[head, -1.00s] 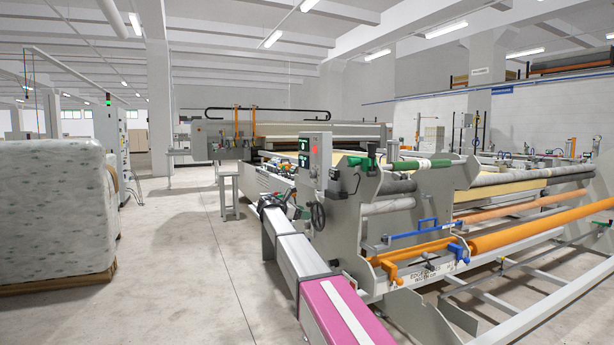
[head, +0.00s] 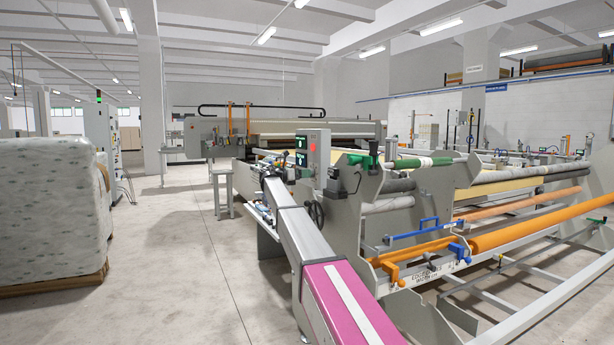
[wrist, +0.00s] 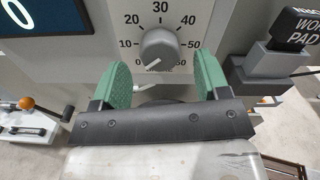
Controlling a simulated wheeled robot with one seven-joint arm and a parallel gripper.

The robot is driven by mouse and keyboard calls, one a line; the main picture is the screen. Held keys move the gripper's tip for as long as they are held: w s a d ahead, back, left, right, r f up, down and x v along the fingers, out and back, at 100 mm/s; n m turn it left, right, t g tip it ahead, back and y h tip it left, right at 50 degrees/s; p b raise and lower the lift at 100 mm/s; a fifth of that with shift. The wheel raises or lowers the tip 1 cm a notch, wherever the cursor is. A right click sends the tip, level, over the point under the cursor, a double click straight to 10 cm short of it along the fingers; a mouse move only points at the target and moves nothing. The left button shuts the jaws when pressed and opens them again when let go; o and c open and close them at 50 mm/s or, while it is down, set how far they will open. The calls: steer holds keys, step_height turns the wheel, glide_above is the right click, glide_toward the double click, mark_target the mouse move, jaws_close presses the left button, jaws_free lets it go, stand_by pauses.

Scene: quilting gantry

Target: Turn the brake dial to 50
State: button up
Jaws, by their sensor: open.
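The brake dial (wrist: 159,48) is a round grey knob on a pale panel in the wrist view, ringed by a printed scale from 0 to 50. Its white pointer line points to the lower left, near the 0. A dark display (wrist: 40,18) at the upper left shows a 0. My gripper (wrist: 162,74) is open, its two green fingers apart, one on either side of the picture below the knob. Nothing is between the fingers, and I cannot tell whether they touch the panel. In the head view the dial itself cannot be made out.
The control box (head: 312,150) with a red button stands on the machine in the head view. A black work-pad block (wrist: 299,30) juts out right of the dial. An orange-knobbed lever (wrist: 27,103) is at the lower left. Wrapped bales (head: 50,205) stand left; the floor (head: 170,260) between is clear.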

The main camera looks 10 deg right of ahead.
steer(key=shift+x, duration=1.1)
steer(key=c, duration=0.9)
steer(key=shift+c, duration=0.2)
